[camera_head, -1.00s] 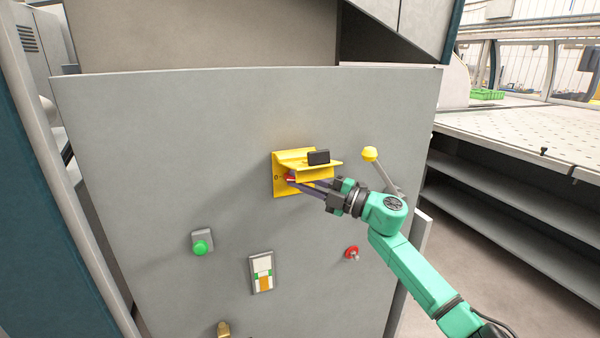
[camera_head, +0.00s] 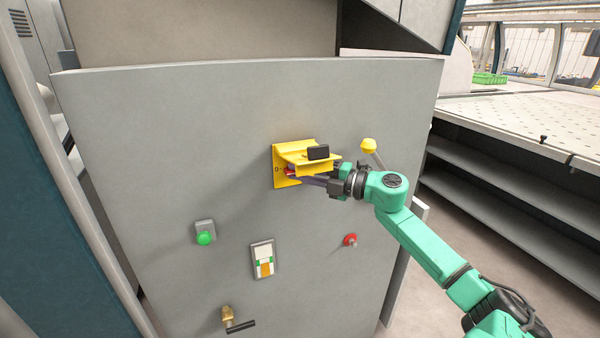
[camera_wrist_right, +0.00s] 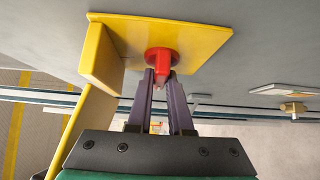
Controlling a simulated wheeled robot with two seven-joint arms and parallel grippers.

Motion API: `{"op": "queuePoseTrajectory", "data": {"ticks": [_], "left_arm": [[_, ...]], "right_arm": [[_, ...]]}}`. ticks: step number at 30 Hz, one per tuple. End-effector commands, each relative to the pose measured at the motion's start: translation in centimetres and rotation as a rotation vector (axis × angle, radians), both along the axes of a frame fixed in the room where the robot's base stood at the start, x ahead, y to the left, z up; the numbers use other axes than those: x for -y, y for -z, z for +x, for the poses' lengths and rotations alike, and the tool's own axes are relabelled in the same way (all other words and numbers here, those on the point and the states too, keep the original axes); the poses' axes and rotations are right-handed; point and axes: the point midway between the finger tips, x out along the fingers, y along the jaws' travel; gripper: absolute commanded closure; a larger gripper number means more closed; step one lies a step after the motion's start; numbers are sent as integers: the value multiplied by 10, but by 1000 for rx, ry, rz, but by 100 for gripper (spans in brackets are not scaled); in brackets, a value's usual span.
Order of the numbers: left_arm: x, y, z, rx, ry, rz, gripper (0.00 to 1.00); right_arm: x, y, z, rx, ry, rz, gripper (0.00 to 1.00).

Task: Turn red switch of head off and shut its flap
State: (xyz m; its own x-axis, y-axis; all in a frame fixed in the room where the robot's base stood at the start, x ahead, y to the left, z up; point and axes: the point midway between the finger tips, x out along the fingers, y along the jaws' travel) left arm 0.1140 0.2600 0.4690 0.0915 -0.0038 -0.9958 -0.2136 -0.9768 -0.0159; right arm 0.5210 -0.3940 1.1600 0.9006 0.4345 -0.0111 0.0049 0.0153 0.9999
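The red switch (camera_wrist_right: 161,60) sits on a yellow plate (camera_wrist_right: 200,40) in the right wrist view. In the head view it is mostly hidden under the yellow flap (camera_head: 300,158), which stands open, sticking out from the grey panel above the switch. The flap carries a small black block (camera_head: 318,152). My right gripper (camera_wrist_right: 162,80) has its two purple fingers on either side of the red switch handle, seemingly touching it. In the head view my right gripper (camera_head: 300,179) reaches in from the right, below the flap. My left gripper is not in view.
Below on the grey panel (camera_head: 150,150) are a green button (camera_head: 204,238), a white-and-orange device (camera_head: 263,259), a red knob (camera_head: 350,240) and a brass fitting with a black handle (camera_head: 238,326). A yellow-tipped lever (camera_head: 368,146) stands right of the flap. A perforated table (camera_head: 530,125) is at right.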

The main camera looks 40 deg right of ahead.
Motion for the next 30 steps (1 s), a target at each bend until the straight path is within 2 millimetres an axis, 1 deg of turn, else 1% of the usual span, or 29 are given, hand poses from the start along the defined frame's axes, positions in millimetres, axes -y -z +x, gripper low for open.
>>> {"op": "queuePoseTrajectory", "data": {"ticks": [1, 2, 12, 14, 17, 20, 23, 27, 30], "left_arm": [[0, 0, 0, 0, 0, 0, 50], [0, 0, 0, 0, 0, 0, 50], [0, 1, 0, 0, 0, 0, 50], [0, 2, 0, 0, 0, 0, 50], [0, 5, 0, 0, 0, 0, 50], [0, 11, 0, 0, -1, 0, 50], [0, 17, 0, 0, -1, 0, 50], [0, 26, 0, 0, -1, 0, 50], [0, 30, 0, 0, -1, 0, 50]], "right_arm": [[0, 2, 0, -3, 0, -1, 63], [0, 2, 0, -3, 0, -1, 52], [0, 1, -1, -1, 0, 0, 52], [2, 1, -4, -1, 0, 2, 52], [7, 3, -13, -2, 1, 2, 52], [15, 4, -30, -4, 2, 1, 52], [26, 5, -53, -4, 3, 1, 52], [45, 5, -90, -3, 4, 2, 52], [55, 3, -112, -4, 2, 0, 52]]}}
